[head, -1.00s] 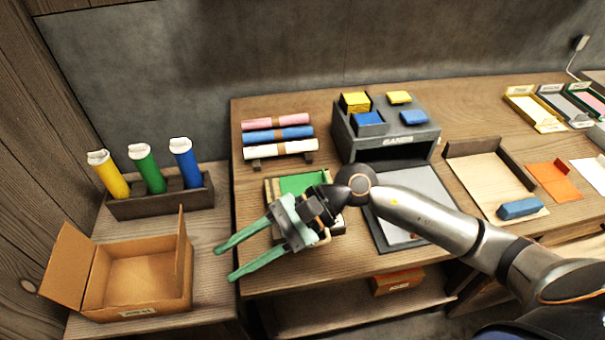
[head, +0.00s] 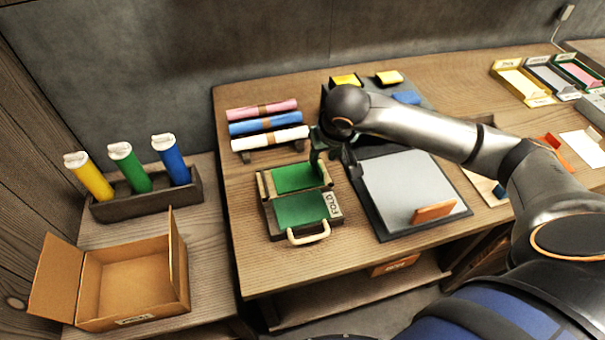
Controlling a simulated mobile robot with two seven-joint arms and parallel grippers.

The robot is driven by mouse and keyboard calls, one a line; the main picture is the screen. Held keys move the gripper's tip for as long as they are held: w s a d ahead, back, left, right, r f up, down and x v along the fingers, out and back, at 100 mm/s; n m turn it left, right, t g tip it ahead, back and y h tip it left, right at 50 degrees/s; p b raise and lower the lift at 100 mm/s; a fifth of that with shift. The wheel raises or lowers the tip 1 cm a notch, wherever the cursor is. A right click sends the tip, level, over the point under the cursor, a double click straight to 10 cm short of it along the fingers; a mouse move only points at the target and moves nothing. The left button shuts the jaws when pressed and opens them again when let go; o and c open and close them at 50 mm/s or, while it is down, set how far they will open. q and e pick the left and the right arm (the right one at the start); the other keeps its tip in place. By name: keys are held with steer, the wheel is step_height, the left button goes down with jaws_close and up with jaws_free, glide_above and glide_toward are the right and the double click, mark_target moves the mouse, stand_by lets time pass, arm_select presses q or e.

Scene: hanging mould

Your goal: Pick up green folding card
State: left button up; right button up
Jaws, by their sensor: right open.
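The green card (head: 300,209) lies in a small wooden folding fixture on the table, with a pale handle at its front and a label at its right. It shows as two green panels, the far one (head: 294,178) separated from the near one by a bar. My right gripper (head: 318,163) is at the far right corner of the fixture, its greenish fingers pointing down beside the far panel. It is open, and its own wrist and arm partly hide it. I cannot tell whether a finger touches the card. My left gripper is not in view.
Pink, blue and white rolls (head: 267,123) lie on a rack behind the fixture. A grey mat (head: 400,185) with an orange piece (head: 432,212) is to the right. An open cardboard box (head: 130,275) and a holder (head: 148,205) with coloured tubes stand at the left.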

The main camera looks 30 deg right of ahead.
mark_target(320, 166)
steer(key=shift+p+x, duration=0.45)
steer(key=shift+x, duration=2.3)
steer(key=shift+s, duration=0.2)
jaws_close()
